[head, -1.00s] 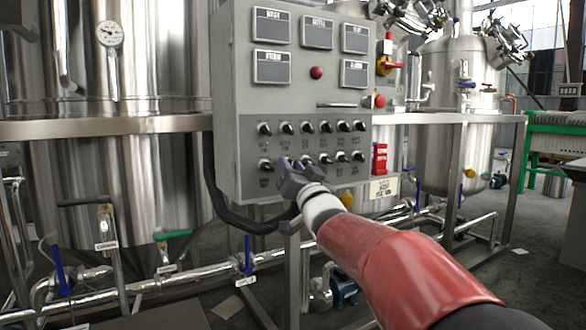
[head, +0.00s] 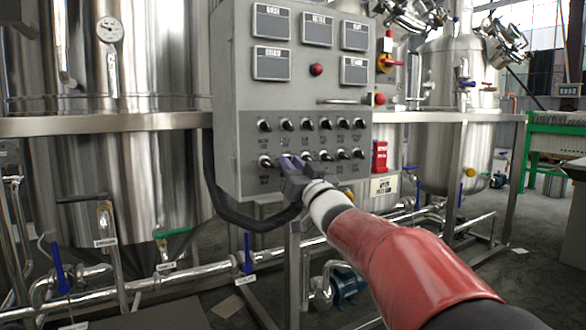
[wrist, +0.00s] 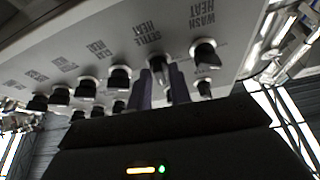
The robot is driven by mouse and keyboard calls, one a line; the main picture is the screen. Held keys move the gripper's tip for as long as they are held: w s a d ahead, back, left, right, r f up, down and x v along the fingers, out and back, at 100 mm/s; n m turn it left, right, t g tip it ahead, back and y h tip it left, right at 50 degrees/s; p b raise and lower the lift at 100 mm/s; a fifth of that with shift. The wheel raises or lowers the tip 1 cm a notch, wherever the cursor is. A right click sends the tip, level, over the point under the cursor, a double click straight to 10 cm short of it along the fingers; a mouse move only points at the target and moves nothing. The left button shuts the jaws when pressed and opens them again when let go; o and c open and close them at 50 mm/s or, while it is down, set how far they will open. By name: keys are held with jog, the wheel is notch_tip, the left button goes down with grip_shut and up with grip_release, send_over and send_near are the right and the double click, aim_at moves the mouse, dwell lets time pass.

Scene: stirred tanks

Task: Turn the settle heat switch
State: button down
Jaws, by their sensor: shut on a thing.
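The settle heat switch (wrist: 157,62) is a dark knob with a pale collar on the grey control panel (head: 228,130). In the wrist view it sits by the SETTLE HEAT label, between my two purple fingers. My gripper (wrist: 160,78) is shut on this knob. In the head view my gripper (head: 293,161) is at the lower row of knobs, second from the left, and hides the switch. The wash heat switch (wrist: 204,52) is the neighbouring knob, just right of my fingers in the wrist view. How far the held knob is turned is unclear.
Other black knobs (head: 326,124) sit close by in two rows. A red button (head: 316,70) and displays are above. A black cable (head: 222,208) hangs below the panel. Steel tanks (head: 160,70) and pipes (head: 200,273) stand around it.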

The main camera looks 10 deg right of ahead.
jog(key=shift+d+r+n+g+y+p, duration=0.1)
jog(key=shift+n+g+y+p, duration=0.65)
jog(key=shift+n, duration=2.2)
jog(key=shift+d+f+n+g+y+p, duration=0.2)
jog(key=shift+n+g+y, duration=1)
jog(key=shift+n, duration=1.8)
jog(key=shift+a+r+n+g+y+p, duration=0.15)
jog(key=shift+n+g+y+p, duration=0.65)
jog(key=shift+n, duration=2.15)
jog(key=shift+y, duration=0.35)
jog(key=c, duration=1.5)
grip_release()
jog(key=v, duration=0.7)
jog(key=shift+s+d+b, duration=0.25)
jog(key=shift+s+b, duration=0.05)
jog(key=shift+b, duration=0.05)
